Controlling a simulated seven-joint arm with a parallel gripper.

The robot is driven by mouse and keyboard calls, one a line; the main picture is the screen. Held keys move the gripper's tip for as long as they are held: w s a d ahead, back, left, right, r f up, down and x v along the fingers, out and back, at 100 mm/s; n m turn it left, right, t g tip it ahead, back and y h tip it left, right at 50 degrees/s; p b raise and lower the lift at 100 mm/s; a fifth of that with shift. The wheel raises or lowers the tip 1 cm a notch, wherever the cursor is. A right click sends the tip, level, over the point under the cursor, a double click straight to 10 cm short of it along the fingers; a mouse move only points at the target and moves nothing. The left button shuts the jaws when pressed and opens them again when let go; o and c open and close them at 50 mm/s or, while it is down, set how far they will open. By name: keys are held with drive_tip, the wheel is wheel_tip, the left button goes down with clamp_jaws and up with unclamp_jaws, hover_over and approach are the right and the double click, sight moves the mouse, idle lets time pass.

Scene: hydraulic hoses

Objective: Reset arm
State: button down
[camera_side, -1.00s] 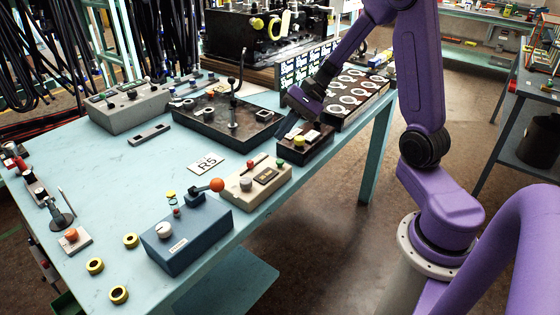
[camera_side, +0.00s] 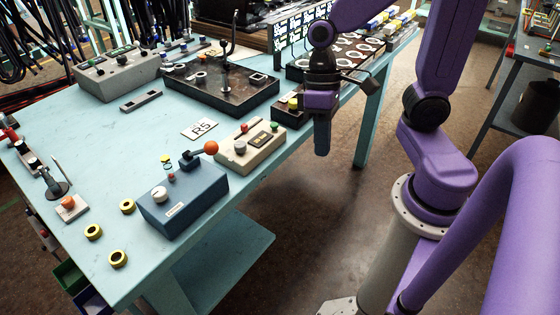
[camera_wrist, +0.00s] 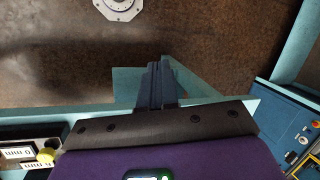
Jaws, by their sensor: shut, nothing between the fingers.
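My gripper (camera_side: 321,140) hangs pointing down just off the table's right edge, beside the dark control box with a yellow button (camera_side: 291,108). Its fingers are closed together with nothing between them. In the wrist view, my gripper's fingers (camera_wrist: 158,68) are side by side over the brown floor, with the table's frame below them. My purple arm rises above and to the right of it in the side view.
The light blue table (camera_side: 85,165) holds a blue box with an orange-knobbed lever (camera_side: 182,200), a beige box (camera_side: 249,145), a black tray with an upright lever (camera_side: 222,90), and several yellow rings (camera_side: 118,258). Open floor (camera_side: 315,215) lies right of the table.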

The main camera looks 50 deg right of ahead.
drive_tip(key=s+d+n+t+h, duration=0.1)
drive_tip(key=s+n+t+h, duration=0.1)
drive_tip(key=s+n, duration=0.4)
drive_tip(key=r+n, duration=0.1)
drive_tip(key=n, duration=0.2)
drive_tip(key=shift+s+t, duration=0.35)
drive_tip(key=shift+t, duration=0.05)
idle(1.6)
